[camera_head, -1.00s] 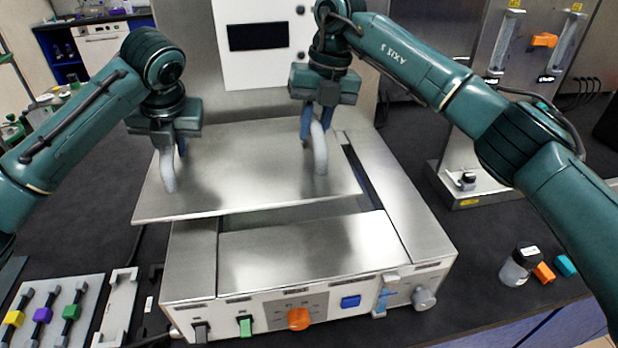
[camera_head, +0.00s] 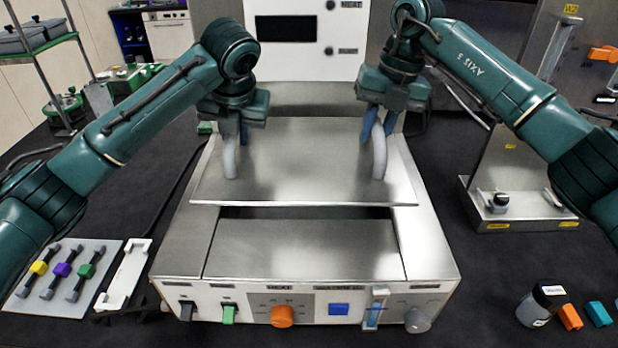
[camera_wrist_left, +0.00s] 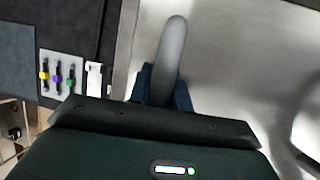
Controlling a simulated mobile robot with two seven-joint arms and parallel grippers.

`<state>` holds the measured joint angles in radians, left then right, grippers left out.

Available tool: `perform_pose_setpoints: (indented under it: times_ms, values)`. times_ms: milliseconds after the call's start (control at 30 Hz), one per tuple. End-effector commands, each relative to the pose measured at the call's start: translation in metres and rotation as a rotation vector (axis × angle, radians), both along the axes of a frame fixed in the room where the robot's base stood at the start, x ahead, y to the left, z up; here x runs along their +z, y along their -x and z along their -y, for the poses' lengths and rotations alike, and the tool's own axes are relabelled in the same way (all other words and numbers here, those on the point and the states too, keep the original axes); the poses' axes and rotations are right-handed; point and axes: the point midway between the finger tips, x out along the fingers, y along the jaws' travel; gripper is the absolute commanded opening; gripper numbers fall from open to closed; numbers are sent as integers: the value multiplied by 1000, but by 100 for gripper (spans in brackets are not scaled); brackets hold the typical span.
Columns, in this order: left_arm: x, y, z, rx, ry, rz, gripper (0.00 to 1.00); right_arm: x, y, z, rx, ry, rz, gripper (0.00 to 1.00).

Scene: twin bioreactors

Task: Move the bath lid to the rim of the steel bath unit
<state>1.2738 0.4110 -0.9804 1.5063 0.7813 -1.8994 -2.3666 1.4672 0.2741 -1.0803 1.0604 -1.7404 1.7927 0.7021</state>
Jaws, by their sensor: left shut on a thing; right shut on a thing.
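The bath lid (camera_head: 305,165) is a flat steel plate with two grey arched handles. It lies over the back part of the steel bath unit (camera_head: 432,245), about square to it, and a dark gap shows in front of its front edge. I cannot tell if it touches the rim. My left gripper (camera_head: 232,140) is shut on the lid's left handle (camera_head: 229,165). That handle also shows between the blue fingers in the left wrist view (camera_wrist_left: 172,50). My right gripper (camera_head: 374,130) is shut on the right handle (camera_head: 380,160).
The unit's front panel has an orange knob (camera_head: 282,316) and a blue button (camera_head: 339,309). A tray with coloured clamps (camera_head: 75,290) lies at left. A dark-capped jar (camera_head: 540,303) stands at right. A white panel (camera_head: 300,40) rises behind the bath.

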Motion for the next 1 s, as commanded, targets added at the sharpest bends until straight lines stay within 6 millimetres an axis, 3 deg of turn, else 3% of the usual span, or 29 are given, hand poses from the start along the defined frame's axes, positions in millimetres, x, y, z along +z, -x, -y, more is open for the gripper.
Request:
perform_pose_setpoints:
  times_ms: [567, 1000]
  values:
    - [1, 0, 0, 0, 0, 3, 0, 1, 0, 0, 0, -1, 3, 0]
    - [-18, 0, 0, 0, 0, 3, 0, -18, 0, 0, 0, -1, 3, 0]
